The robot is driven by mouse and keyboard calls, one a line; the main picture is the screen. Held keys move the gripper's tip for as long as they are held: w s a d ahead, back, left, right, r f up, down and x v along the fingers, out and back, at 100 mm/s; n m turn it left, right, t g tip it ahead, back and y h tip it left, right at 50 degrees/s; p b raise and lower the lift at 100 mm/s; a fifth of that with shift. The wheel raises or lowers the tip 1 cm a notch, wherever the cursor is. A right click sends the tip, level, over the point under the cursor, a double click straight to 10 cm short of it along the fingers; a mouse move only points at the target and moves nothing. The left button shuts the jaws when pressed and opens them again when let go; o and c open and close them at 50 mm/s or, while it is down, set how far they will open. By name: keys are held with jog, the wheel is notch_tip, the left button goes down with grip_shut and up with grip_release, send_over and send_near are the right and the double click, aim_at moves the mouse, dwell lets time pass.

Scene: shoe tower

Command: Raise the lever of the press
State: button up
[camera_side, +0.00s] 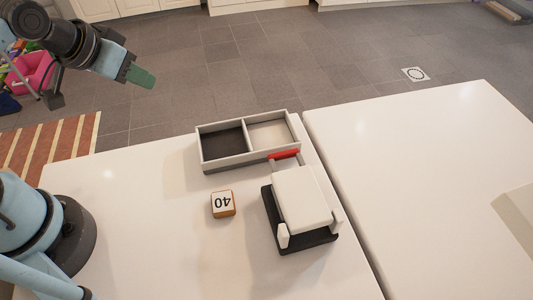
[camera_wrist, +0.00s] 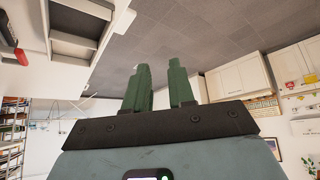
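The press (camera_side: 302,199) stands on the white table, with a white upper part on a black base (camera_side: 318,240). Its lever has a red handle (camera_side: 284,154) at the far end, close to the divided tray and low beside it. The handle also shows as a red bit at the left edge of the wrist view (camera_wrist: 21,57). My gripper (camera_side: 143,78) is high up at the upper left, well away from the press. In the wrist view its two green fingers (camera_wrist: 160,84) are apart with nothing between them.
A grey divided tray (camera_side: 247,153) with a dark and a light compartment sits just behind the press; it also shows in the wrist view (camera_wrist: 74,47). A small wooden block marked 40 (camera_side: 222,204) lies left of the press.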

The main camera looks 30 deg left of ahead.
jog(key=o, duration=1.2)
jog(key=w+d+r+n+g, duration=0.1)
jog(key=d, duration=0.2)
jog(key=w+d+r+n+g, duration=0.1)
jog(key=w+d+r, duration=0.1)
jog(key=d, duration=0.2)
jog(key=w+d+r+n+g+h, duration=0.1)
jog(key=d, duration=0.2)
jog(key=shift+w+d+r+n, duration=0.2)
jog(key=shift+w+n, duration=0.1)
jog(key=shift+w, duration=0.1)
jog(key=shift+c, duration=0.2)
jog(key=d+n+g+y, duration=0.1)
jog(key=d+n+g, duration=0.35)
jog(key=d, duration=1.25)
jog(key=shift+n+t, duration=0.25)
jog(key=shift+n, duration=0.1)
jog(key=f, duration=1.2)
jog(key=shift+w+f, duration=0.2)
jog(key=shift+f, duration=0.1)
jog(key=shift+r, duration=0.1)
jog(key=c, duration=1.5)
